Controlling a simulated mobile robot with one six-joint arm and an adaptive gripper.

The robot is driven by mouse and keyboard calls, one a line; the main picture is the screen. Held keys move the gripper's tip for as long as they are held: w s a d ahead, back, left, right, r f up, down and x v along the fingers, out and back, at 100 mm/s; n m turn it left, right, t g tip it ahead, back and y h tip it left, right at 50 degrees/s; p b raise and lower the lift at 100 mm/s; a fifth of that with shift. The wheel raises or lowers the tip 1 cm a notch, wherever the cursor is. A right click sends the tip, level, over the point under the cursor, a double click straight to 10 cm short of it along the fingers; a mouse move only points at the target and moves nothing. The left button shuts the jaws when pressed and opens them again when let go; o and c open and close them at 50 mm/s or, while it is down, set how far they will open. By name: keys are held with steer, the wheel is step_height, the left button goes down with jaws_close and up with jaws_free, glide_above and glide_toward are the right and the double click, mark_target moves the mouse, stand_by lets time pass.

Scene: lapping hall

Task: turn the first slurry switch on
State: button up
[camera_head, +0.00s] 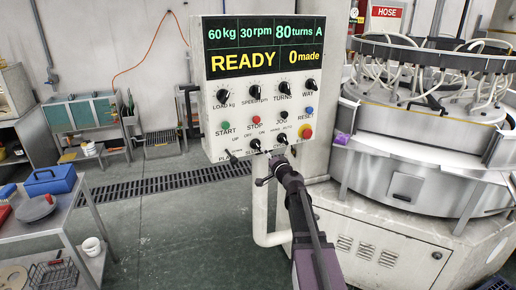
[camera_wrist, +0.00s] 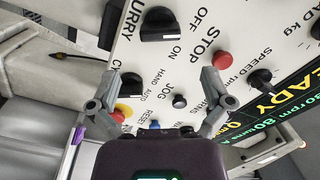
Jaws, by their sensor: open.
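The slurry switch is a black rotary knob on the lower part of the white control panel (camera_head: 214,120), with OFF and ON lettered by it. In the wrist view the slurry switch (camera_wrist: 158,24) is large at the top, beside the cut-off word ending "URRY". Its exact setting is hard to tell. My gripper (camera_head: 266,170) is at the panel's lower edge, below the knobs, and partly hides the lower labels. In the wrist view my gripper (camera_wrist: 162,78) has its fingers wide apart with nothing between them. The slurry switch is beyond the fingertips, apart from them.
The hand/auto knob (camera_wrist: 130,86) is close to one finger. A red stop button (camera_wrist: 222,60) and a jog button (camera_wrist: 180,101) are nearby. The display (camera_head: 264,47) reads READY. The lapping machine (camera_head: 410,190) stands right; a cart (camera_head: 40,222) stands left.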

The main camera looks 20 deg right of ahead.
mark_target(259, 148)
steer(key=w, duration=0.5)
steer(key=w+a, duration=0.1)
steer(key=w, duration=0.2)
steer(key=shift+w+a, duration=0.1)
steer(key=shift+w, duration=0.2)
steer(key=c, duration=1)
